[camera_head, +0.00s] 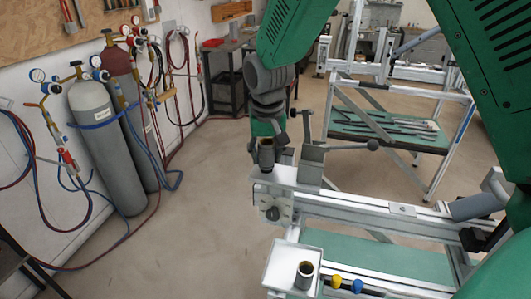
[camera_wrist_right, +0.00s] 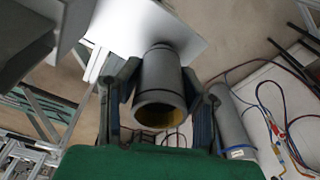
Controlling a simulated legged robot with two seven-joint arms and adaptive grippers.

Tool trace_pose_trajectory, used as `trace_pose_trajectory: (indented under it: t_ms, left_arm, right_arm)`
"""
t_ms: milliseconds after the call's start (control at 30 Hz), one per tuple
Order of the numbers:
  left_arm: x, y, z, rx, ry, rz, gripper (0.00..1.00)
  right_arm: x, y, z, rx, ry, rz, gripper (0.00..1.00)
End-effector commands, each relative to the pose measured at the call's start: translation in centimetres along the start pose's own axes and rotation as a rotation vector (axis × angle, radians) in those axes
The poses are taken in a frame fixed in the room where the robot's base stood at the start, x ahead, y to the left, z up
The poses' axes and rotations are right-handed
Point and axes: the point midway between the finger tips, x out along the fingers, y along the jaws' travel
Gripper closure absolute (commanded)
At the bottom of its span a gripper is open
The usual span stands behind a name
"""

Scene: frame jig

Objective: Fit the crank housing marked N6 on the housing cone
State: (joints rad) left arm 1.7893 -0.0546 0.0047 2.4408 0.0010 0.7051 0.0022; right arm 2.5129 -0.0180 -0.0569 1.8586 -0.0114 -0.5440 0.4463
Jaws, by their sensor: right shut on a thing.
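My right gripper (camera_head: 268,143) points down over the near-left end of the frame jig. It is shut on a dark grey cylindrical housing (camera_head: 266,157). In the right wrist view the housing (camera_wrist_right: 160,88) sits between the two fingers, its open end showing a yellowish inside. No N6 mark is readable on it. It is above or at a pale plate (camera_head: 262,178) on the jig; I cannot tell whether they touch. I cannot make out the housing cone. A similar dark cylinder (camera_head: 304,275) stands upright in a white tray (camera_head: 283,262). My left gripper is not in view.
A metal block (camera_head: 311,165) with a ball-ended lever (camera_head: 345,147) stands just right of the gripper. Yellow and blue knobs (camera_head: 346,284) lie by the tray. A grey tube (camera_head: 474,206) is on the jig's right. Gas cylinders (camera_head: 105,150) stand left; floor between is clear.

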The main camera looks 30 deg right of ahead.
Motion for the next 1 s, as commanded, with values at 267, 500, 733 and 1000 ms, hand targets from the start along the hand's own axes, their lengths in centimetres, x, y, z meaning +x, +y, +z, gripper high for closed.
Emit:
trace_pose_trajectory:
  t_ms: [267,500,733,1000]
  left_arm:
    - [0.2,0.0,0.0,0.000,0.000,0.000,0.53]
    - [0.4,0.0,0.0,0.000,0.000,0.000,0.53]
    - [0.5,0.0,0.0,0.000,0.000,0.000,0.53]
    - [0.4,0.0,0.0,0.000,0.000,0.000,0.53]
  right_arm:
    - [0.6,0.0,0.1,0.000,0.000,0.000,1.00]
    - [1.1,0.0,0.1,0.000,0.001,0.000,1.00]
    - [1.4,0.0,0.1,0.000,0.001,0.000,0.53]
    - [1.4,0.0,0.1,0.000,0.001,0.000,0.43]
